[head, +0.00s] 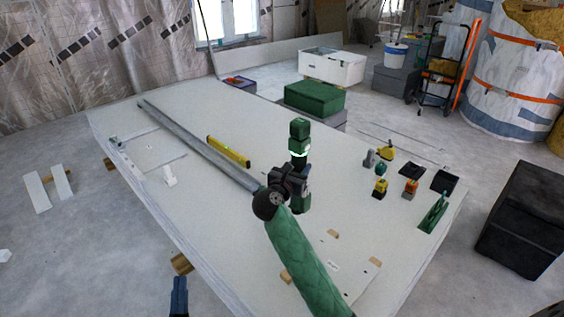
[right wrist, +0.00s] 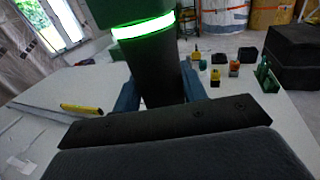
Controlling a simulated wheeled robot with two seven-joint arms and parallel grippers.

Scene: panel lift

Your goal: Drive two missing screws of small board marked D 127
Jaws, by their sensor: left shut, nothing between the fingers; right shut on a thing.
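My right gripper (head: 296,184) is shut on a green and black powered driver (head: 299,131) with a glowing ring, held upright above the large pale panel. In the right wrist view the driver's dark body (right wrist: 150,75) stands between the blue fingers. Its lower end is hidden. My left gripper (head: 179,297) shows as a dark blue tip at the bottom edge, shut and empty. Small pale labels, one at the front (head: 334,266), lie on the panel, but no D 127 marking is readable. No screws can be told apart.
The large panel (head: 235,130) carries a yellow level (head: 228,151), a long grey rail (head: 195,140) and several tan wood pieces. Several small tools and black trays (head: 400,168) stand at the right. A green case (head: 314,98) is behind. A black box (head: 520,220) stands on the floor at right.

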